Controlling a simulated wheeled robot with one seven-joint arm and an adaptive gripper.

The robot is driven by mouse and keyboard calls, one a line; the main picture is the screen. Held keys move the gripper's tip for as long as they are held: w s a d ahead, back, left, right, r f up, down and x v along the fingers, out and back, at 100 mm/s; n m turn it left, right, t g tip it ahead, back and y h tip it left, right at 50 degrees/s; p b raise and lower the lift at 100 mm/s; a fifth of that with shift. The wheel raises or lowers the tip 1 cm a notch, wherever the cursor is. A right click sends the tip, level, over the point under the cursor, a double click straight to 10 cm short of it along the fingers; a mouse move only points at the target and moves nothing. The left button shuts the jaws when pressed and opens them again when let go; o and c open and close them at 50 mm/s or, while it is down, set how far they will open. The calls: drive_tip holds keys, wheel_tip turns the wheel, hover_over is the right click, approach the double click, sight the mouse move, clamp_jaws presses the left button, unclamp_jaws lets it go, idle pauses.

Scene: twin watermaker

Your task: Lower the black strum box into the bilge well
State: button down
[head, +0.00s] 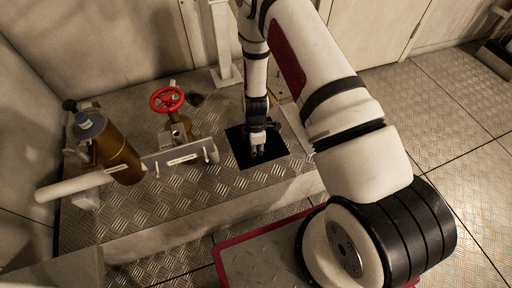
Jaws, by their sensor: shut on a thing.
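The bilge well (241,146) is a dark square opening in the raised tread-plate deck, in the middle of the head view. My gripper (258,154) points down at the well, its fingertips over or within the opening; I cannot tell how deep. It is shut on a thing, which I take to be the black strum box. The box itself cannot be made out against the dark well and behind the fingers.
A red handwheel valve (167,100), a brass cylinder (118,155) and a pale pipe (75,186) stand left of the well. A white post (222,45) rises behind it. A pale flat panel (298,127) lies at its right. Tread-plate floor (455,120) is clear at right.

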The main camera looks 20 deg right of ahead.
drive_tip(key=shift+f, duration=0.75)
idle(0.4)
drive_tip(key=c, duration=1.3)
unclamp_jaws()
drive_tip(key=r, duration=1.2)
drive_tip(key=shift+w, duration=0.2)
